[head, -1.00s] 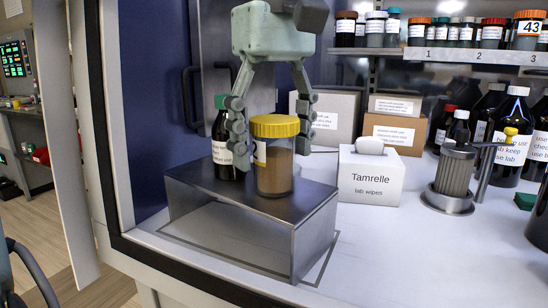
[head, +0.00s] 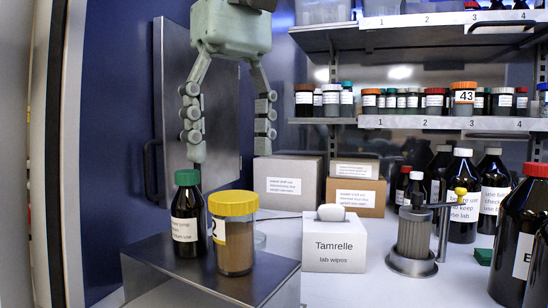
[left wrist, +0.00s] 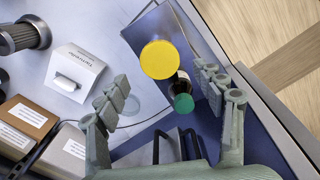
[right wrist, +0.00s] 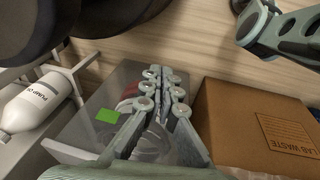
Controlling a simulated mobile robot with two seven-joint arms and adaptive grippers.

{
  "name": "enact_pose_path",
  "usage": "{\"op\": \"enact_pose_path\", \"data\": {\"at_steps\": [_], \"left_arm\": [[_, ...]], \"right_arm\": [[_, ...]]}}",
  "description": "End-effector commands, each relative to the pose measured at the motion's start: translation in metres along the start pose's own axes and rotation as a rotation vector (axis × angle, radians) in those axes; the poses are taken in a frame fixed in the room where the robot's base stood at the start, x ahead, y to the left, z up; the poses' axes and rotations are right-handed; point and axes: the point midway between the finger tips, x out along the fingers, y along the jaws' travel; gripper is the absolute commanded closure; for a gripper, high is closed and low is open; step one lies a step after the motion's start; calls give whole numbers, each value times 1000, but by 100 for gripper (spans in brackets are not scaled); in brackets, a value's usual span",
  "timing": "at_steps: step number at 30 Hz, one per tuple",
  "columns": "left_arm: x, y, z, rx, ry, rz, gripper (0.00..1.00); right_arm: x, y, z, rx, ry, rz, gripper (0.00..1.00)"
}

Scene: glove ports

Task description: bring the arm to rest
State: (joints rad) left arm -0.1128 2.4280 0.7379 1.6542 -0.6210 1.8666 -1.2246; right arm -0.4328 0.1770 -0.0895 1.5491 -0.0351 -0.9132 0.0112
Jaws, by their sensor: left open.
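My left gripper (head: 230,148) is open and empty, pointing down above a jar with a yellow lid (head: 233,240) and brown contents. There is a clear gap between the fingertips and the lid. The jar stands upright on a metal stand (head: 272,282), close beside a dark bottle with a green cap (head: 188,225). In the left wrist view the yellow lid (left wrist: 160,60) shows between the fingers, with the green cap (left wrist: 183,103) below it. My right gripper (right wrist: 160,75) shows only in the right wrist view, with its fingers together and nothing visible between them.
A lab wipes box (head: 333,245) and a metal cylinder with a yellow-tipped lever (head: 413,240) stand right of the stand. Shelves of small jars (head: 430,122) run behind. In the right wrist view, a brown lab waste box (right wrist: 255,125) and a pump bottle (right wrist: 35,105) flank the right gripper.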

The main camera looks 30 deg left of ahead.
Motion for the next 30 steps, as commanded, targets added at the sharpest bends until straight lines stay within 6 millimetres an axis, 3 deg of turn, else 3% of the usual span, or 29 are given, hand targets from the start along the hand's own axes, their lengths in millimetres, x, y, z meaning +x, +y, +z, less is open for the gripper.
{"op": "enact_pose_path", "data": {"at_steps": [5, 21, 30], "left_arm": [[18, 0, 0, 0, -2, -3, 32], [123, -1, 0, 0, -3, -2, 32], [92, 0, 0, -1, 1, 1, 32]], "right_arm": [[0, -2, 2, 1, -3, -4, 100], [0, -3, 5, -1, -2, -4, 100], [-3, 2, -2, -1, 4, 3, 100]]}}
